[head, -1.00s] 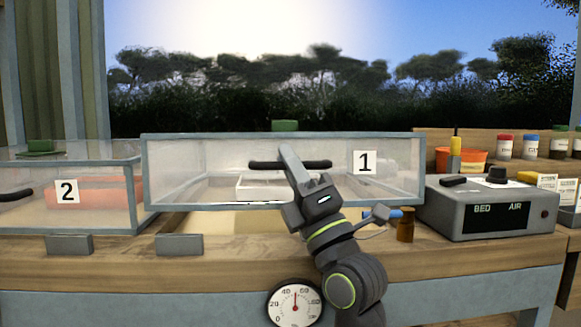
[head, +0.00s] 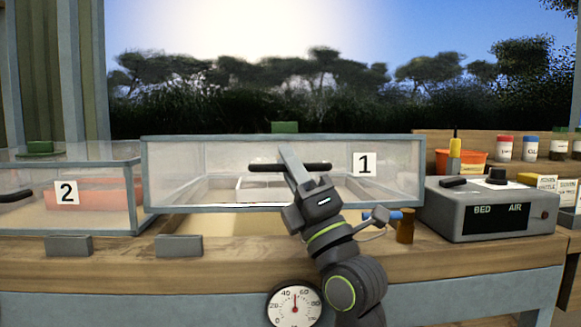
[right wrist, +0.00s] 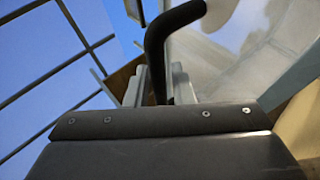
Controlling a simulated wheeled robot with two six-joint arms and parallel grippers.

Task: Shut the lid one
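Lid one (head: 215,165) is a clear panel in a blue-grey frame with a "1" label. In the head view it is raised, its lower edge apart from the wooden bench front, with tan bed showing in the gap. Its black bar handle (head: 312,167) runs across the panel. My right gripper (head: 289,160) is at the middle of that handle. In the right wrist view the handle (right wrist: 160,45) passes between the two grey fingers (right wrist: 160,85), which look closed around it. Part of the handle is hidden by the gripper. My left gripper is out of view.
Lid two (head: 100,205) lies down at the left. Grey blocks (head: 178,245) sit on the bench front, above a round dial (head: 295,305). A grey control box (head: 490,208), an orange pot (head: 472,161) and several jars (head: 530,147) stand at the right.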

